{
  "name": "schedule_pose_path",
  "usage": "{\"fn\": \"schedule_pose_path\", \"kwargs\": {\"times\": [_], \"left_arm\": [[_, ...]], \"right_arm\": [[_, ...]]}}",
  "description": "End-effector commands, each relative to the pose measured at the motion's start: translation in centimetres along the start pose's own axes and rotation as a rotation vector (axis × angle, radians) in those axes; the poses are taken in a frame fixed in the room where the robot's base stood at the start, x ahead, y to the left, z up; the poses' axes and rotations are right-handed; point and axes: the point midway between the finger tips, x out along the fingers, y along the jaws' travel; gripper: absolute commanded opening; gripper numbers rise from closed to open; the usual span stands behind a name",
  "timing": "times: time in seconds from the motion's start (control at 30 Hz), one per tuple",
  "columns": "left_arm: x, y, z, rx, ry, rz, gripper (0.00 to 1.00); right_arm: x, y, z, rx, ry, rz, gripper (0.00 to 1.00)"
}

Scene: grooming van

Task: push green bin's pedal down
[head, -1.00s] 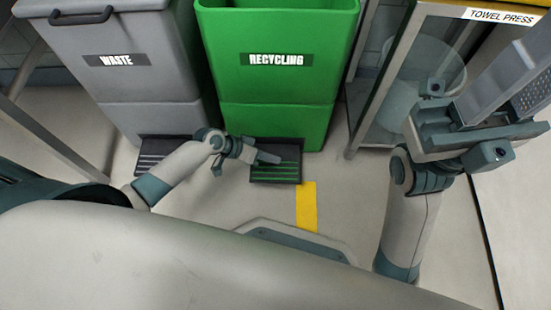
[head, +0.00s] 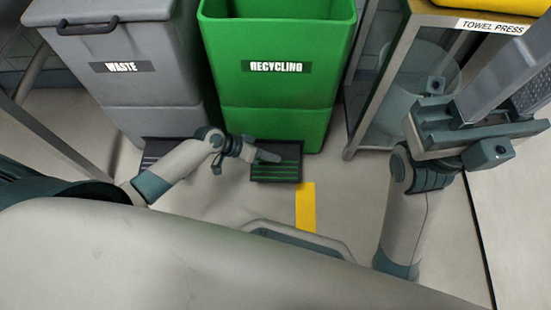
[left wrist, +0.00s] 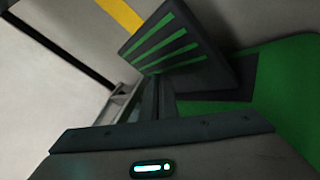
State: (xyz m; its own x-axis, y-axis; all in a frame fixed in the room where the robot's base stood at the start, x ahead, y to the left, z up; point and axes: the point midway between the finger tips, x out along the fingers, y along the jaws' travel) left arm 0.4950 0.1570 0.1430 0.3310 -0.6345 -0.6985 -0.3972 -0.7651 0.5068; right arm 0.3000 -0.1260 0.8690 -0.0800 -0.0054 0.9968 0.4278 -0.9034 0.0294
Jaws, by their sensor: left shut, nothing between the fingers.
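The green recycling bin (head: 270,120) stands at the back middle in the head view. Its dark pedal (head: 285,170) with green stripes sticks out at the foot of its front. The pedal also shows large in the left wrist view (left wrist: 185,50). My left gripper (head: 270,156) is shut and empty, with its tip over the pedal's left part. In the left wrist view the shut fingers (left wrist: 160,92) overlap the pedal's near edge. I cannot tell whether they touch it.
A grey waste bin (head: 150,105) with its own dark pedal (head: 152,152) stands to the left, partly behind my left arm. A towel press stand (head: 365,100) is to the right. A yellow floor strip (head: 306,206) lies before the green bin, with bare floor around it.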

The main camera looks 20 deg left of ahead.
Motion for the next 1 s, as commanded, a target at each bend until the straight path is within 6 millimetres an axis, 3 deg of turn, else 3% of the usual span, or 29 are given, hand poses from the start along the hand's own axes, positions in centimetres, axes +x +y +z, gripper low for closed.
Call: {"fn": "schedule_pose_path", "kwargs": {"times": [0.57, 1.0], "left_arm": [[-0.5, 0.4, -0.5, 0.001, 0.002, 0.001, 0.0], [-3.0, 2.2, -2.3, 0.001, 0.003, 0.001, 0.0]], "right_arm": [[0.8, 0.0, 0.1, 0.0, 0.0, 0.0, 0.31], [4.2, 0.1, 0.3, 0.0, 0.0, 0.0, 0.31]]}}
